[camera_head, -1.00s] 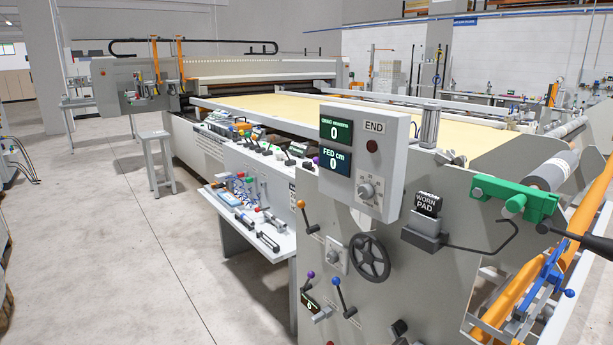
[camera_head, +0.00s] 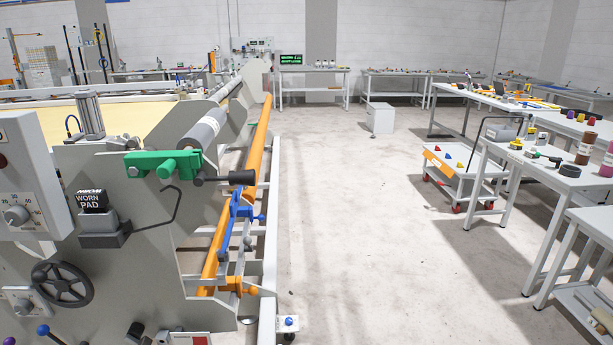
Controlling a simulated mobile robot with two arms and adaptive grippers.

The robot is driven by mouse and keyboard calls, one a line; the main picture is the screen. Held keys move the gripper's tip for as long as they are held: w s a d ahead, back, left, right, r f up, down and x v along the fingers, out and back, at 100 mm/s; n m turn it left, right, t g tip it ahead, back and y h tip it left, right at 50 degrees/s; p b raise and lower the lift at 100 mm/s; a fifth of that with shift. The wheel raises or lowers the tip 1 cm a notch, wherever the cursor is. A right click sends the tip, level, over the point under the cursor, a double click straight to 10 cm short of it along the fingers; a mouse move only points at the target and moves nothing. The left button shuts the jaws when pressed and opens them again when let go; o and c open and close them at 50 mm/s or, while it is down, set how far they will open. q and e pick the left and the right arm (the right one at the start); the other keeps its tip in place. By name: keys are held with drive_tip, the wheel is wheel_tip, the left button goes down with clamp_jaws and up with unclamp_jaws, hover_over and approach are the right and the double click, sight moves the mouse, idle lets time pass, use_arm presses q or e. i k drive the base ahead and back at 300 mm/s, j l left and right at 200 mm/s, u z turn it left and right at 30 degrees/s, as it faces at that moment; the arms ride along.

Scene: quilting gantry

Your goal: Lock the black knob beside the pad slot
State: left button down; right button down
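A black block labelled WORN PAD (camera_head: 92,202) sits upright on a grey holder (camera_head: 103,233) on the gantry's end panel, at the left in the head view. A bent dark rod (camera_head: 170,211) runs from the holder to the right. A small black knob (camera_head: 136,331) shows low on the panel, near the bottom edge. A black handle (camera_head: 240,178) sticks out from the green bracket (camera_head: 160,163) above. I cannot tell which black part is the knob beside the pad slot, or whether it is locked. Neither gripper is in view.
A black handwheel (camera_head: 63,284) and a dial box (camera_head: 22,180) are at the left. Orange rollers (camera_head: 258,140) and a blue lever (camera_head: 232,215) run along the gantry side. The floor (camera_head: 350,230) is clear up to a white cart (camera_head: 462,180) and tables at the right.

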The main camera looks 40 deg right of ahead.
sight(246, 178)
drive_tip(key=z, duration=0.7)
